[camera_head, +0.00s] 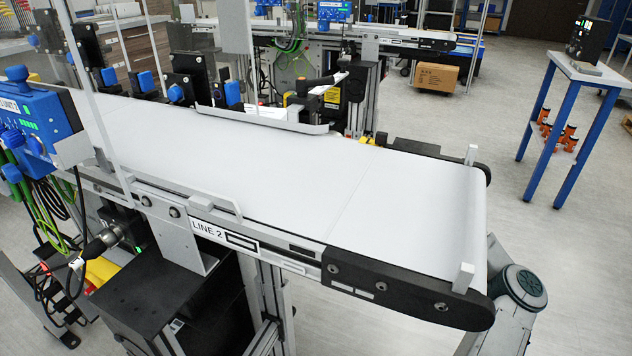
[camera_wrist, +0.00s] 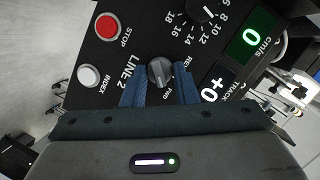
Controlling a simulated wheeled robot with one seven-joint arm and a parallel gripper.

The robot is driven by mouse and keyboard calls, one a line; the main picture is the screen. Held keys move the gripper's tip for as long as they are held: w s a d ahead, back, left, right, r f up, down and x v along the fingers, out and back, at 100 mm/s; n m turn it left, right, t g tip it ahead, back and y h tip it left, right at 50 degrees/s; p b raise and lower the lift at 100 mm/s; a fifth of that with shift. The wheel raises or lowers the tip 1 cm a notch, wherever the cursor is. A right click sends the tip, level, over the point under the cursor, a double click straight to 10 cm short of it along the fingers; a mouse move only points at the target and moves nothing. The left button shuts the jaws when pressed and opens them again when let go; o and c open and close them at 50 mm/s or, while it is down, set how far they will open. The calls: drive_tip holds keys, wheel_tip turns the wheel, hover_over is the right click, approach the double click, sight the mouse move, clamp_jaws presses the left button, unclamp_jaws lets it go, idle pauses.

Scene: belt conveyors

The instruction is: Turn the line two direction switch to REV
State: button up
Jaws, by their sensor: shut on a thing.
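The line two direction switch (camera_wrist: 160,72) is a round grey knob on a dark control panel (camera_wrist: 133,48) marked LINE 2, in the wrist view. REV is printed to its upper right and FWD just below it. My gripper (camera_wrist: 160,82) has its two blue fingers on either side of the knob, shut on it. I cannot tell clearly which label the knob points to. Neither the gripper nor this panel shows in the head view. The line two conveyor (camera_head: 270,150) fills the middle of the head view, its belt empty.
On the panel are a red STOP button (camera_wrist: 106,27), a white INDEX button (camera_wrist: 88,76), a numbered dial (camera_wrist: 203,12) and a green speed display (camera_wrist: 249,39). In the head view, a blue-legged table (camera_head: 590,72) stands at the right, with open floor around it.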

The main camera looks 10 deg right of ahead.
drive_tip(key=shift+s+a+n+t+h+b, duration=0.1)
drive_tip(key=shift+n+t+h+b, duration=0.7)
drive_tip(key=shift+n+b, duration=1.1)
drive_tip(key=shift+s+a+n+t+h+b, duration=0.15)
drive_tip(key=shift+n+t+h+b, duration=0.7)
drive_tip(key=shift+n, duration=1.65)
drive_tip(key=shift+s+d+n+t+h+b, duration=0.1)
drive_tip(key=shift+n+t+h+b, duration=0.25)
drive_tip(key=shift+n+t+b, duration=1.25)
drive_tip(key=shift+n+g+b, duration=0.4)
drive_tip(key=shift+n+g, duration=0.15)
drive_tip(key=shift+n, duration=0.25)
drive_tip(key=o, duration=1)
drive_tip(key=shift+a, duration=0.1)
